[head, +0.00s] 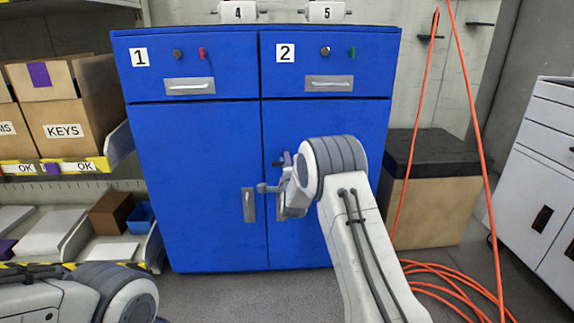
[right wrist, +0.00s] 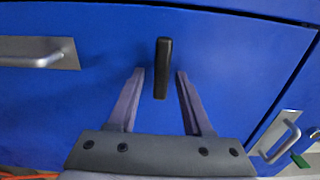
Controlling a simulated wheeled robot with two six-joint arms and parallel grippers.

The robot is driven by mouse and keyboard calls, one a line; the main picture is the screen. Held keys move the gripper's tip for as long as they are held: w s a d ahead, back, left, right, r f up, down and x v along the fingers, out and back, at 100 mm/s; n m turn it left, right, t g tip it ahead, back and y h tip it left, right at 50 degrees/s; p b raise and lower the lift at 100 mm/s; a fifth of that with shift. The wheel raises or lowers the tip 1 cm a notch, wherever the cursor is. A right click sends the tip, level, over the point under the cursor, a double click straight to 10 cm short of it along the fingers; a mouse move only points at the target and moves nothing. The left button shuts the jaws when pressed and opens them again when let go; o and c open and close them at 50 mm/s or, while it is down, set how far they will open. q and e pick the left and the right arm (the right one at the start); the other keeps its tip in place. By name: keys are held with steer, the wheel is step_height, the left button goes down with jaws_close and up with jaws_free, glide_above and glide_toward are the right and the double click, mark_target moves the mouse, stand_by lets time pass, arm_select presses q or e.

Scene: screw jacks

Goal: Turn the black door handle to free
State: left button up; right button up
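The black door handle (right wrist: 162,68) shows in the right wrist view as a short dark bar on a blue door panel (right wrist: 220,60). My right gripper (right wrist: 160,72) is open. Its two fingertips lie on either side of the bar in that view, with blue showing between each finger and the bar. I cannot tell how far the tips are from the door. In the head view, my right gripper (head: 272,187) is in front of the right door (head: 345,125) of the blue cabinet, and mostly hides the handle area. My left gripper is out of view; only my left arm shows at bottom left.
Silver pulls sit on the left door (head: 249,205) and the drawers marked 1 (head: 190,86) and 2 (head: 329,83). Shelves with boxes (head: 70,125) stand left. A black-topped box (head: 435,190) and an orange hose (head: 465,285) are right. Grey floor lies in front.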

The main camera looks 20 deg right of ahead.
steer(key=p+v, duration=0.3)
steer(key=v, duration=0.7)
steer(key=shift+s, duration=0.25)
